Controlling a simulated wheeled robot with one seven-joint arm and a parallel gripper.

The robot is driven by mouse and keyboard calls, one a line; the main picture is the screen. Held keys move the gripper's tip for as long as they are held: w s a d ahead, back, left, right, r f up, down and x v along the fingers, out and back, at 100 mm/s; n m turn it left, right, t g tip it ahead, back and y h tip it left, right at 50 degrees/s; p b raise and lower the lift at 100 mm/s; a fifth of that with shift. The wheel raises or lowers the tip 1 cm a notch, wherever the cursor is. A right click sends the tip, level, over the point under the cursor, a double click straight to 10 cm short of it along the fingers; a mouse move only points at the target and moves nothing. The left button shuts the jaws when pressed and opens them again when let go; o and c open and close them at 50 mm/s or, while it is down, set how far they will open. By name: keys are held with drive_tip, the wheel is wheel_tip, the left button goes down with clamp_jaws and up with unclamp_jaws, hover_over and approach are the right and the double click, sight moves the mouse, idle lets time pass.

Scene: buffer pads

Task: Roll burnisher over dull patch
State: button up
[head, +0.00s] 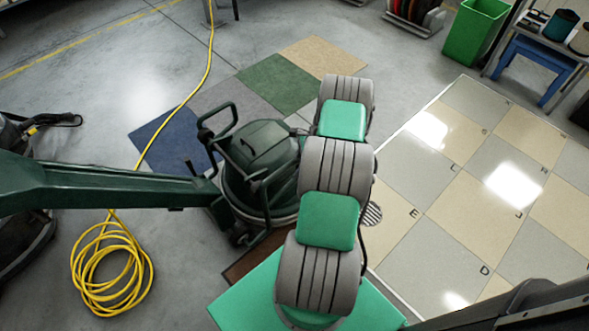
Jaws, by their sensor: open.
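The burnisher (262,155) is a dark green floor machine with a rounded housing and a black loop handle. It stands on the grey floor left of the tiled area, and my arm hides its right side. A long dark green beam (100,188) runs from it to the left edge. The test floor of cream and grey tiles (455,200) lies at the right, with small letters on the tiles. Bright reflections show on several tiles; I cannot tell which patch is dull. My grey and teal arm crosses the middle, and my gripper cannot be made out.
A yellow cord (112,268) lies coiled at lower left and runs up past the burnisher. Carpet squares (278,82) lie behind it. A floor drain (372,214) sits by the tile edge. A green bin (474,32) and blue stool (533,62) stand at upper right.

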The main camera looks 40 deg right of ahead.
drive_tip(key=shift+x, duration=0.8)
drive_tip(key=shift+w, duration=0.1)
drive_tip(key=shift+c, duration=0.2)
clamp_jaws()
drive_tip(key=shift+w+d+r, duration=0.1)
drive_tip(key=shift+r, duration=0.05)
idle(0.3)
